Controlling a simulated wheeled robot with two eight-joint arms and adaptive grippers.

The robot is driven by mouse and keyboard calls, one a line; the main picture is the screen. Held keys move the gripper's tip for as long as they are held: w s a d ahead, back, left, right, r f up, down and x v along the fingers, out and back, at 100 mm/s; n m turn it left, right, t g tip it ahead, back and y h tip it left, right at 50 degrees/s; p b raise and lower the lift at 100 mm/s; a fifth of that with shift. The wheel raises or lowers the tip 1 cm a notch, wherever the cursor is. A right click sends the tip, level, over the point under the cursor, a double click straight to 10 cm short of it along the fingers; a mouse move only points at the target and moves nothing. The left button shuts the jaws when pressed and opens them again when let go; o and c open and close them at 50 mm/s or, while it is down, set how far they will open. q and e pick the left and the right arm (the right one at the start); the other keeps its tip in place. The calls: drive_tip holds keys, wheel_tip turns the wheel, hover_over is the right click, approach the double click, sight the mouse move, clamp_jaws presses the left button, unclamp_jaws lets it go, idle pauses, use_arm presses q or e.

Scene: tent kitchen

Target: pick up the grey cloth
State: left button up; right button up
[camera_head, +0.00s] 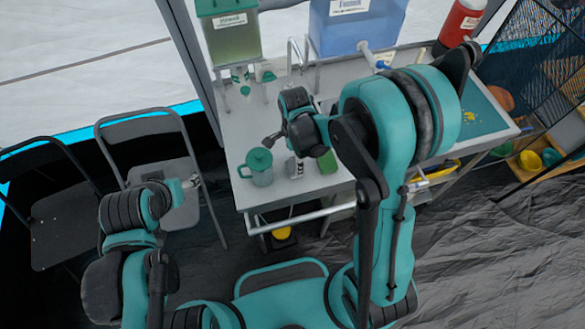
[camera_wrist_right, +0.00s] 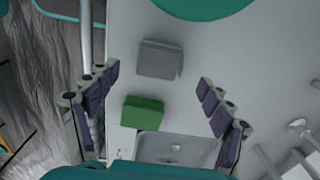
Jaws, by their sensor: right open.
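The grey cloth (camera_wrist_right: 160,60) looks like a small folded rectangle lying on the pale tabletop in the right wrist view. My right gripper (camera_wrist_right: 158,77) is open and empty. Its fingers are spread to either side of the cloth in that view, apart from it. In the head view my right gripper (camera_head: 282,156) is over the table near the green mug. My left gripper (camera_head: 191,182) is at the left, away from the table, and its fingers are too small to judge.
A green block (camera_wrist_right: 143,113) lies beside the cloth, near a sink basin (camera_wrist_right: 180,148). A lidded green mug (camera_head: 261,168) stands near the table's front left. Green (camera_head: 230,35) and blue (camera_head: 352,25) dispensers stand behind. Folding chairs (camera_head: 160,160) are at left.

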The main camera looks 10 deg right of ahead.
sight(294, 165)
wheel_tip(294, 165, down, 6)
drive_tip(key=shift+r+b, duration=0.2)
drive_tip(key=shift+b, duration=0.65)
drive_tip(key=shift+c, duration=0.4)
drive_tip(key=c, duration=1)
drive_tip(key=shift+c, duration=0.2)
drive_tip(key=shift+r, duration=0.15)
